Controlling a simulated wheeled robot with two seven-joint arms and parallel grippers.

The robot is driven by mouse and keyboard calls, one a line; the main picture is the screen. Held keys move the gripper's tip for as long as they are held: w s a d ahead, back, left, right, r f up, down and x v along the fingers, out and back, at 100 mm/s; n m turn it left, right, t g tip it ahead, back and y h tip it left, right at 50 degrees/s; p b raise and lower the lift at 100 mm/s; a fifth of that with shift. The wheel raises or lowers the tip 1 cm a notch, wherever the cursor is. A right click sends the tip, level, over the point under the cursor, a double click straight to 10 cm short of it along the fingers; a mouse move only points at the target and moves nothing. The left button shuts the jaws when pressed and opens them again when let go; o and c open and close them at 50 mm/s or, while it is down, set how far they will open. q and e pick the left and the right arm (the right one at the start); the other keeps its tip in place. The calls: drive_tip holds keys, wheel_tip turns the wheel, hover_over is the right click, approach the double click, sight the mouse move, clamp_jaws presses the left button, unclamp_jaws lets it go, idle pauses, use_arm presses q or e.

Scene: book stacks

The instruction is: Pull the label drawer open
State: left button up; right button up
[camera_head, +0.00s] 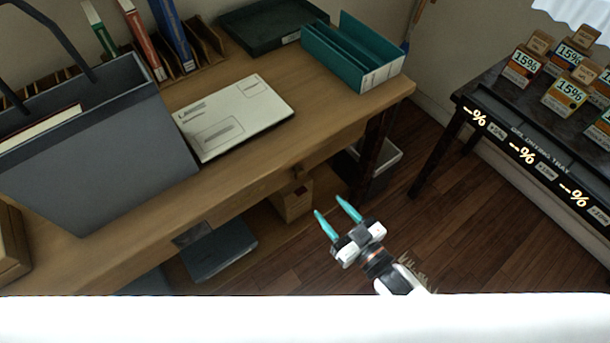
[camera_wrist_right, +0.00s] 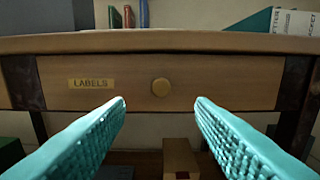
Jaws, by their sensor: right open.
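The label drawer (camera_wrist_right: 215,80) is a wooden front under the desk top, seen face-on in the right wrist view and looking shut. It bears a yellow "LABELS" plate (camera_wrist_right: 91,83) on the left and a round wooden knob (camera_wrist_right: 161,87) near its middle. In the head view the knob (camera_head: 298,171) shows under the desk's front edge. My right gripper (camera_head: 333,208) is open and empty in front of the desk, its teal fingers pointing at the drawer. In the right wrist view its fingertips (camera_wrist_right: 160,102) lie to either side of the knob, apart from it. My left gripper is not in view.
The desk (camera_head: 330,125) holds a white envelope (camera_head: 233,115), a grey bag (camera_head: 100,150) and a teal file holder (camera_head: 355,55). A cardboard box (camera_head: 292,203) stands below the drawer. A dark display table (camera_head: 530,150) is at right, with open wooden floor between.

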sight(302, 176)
drive_tip(key=x, duration=1.1)
drive_tip(key=shift+w+f, duration=0.1)
drive_tip(key=shift+w, duration=0.05)
clamp_jaws()
